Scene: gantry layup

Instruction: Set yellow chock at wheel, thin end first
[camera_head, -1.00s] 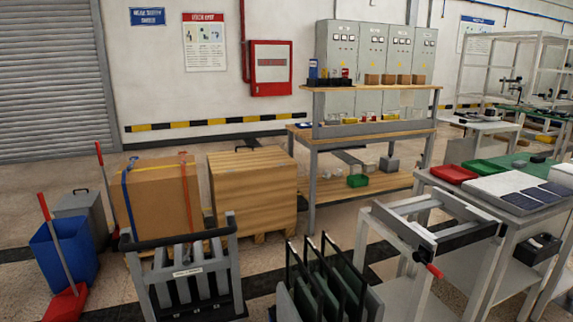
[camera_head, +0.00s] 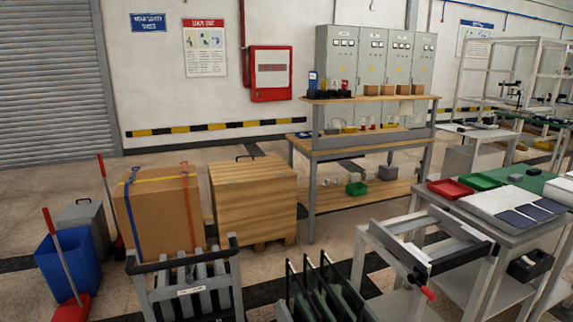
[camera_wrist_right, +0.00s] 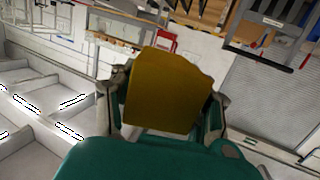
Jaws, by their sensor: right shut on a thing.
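The yellow chock (camera_wrist_right: 165,92) fills the middle of the right wrist view. My right gripper (camera_wrist_right: 168,105) is shut on it, with one finger along each side. The chock's broad face is toward the camera; its thin end cannot be made out. Neither the chock nor my right gripper shows in the head view. My left gripper is not in either view. I cannot make out the wheel in these frames.
A wheeled rack cart (camera_head: 190,265) and a rack of dark panels (camera_head: 320,290) stand close in front. A grey frame table (camera_head: 425,245) is at right, beside a worktable with red (camera_head: 450,189) and green trays. Cartons, a blue bin (camera_head: 68,265) and a workbench (camera_head: 365,148) stand behind.

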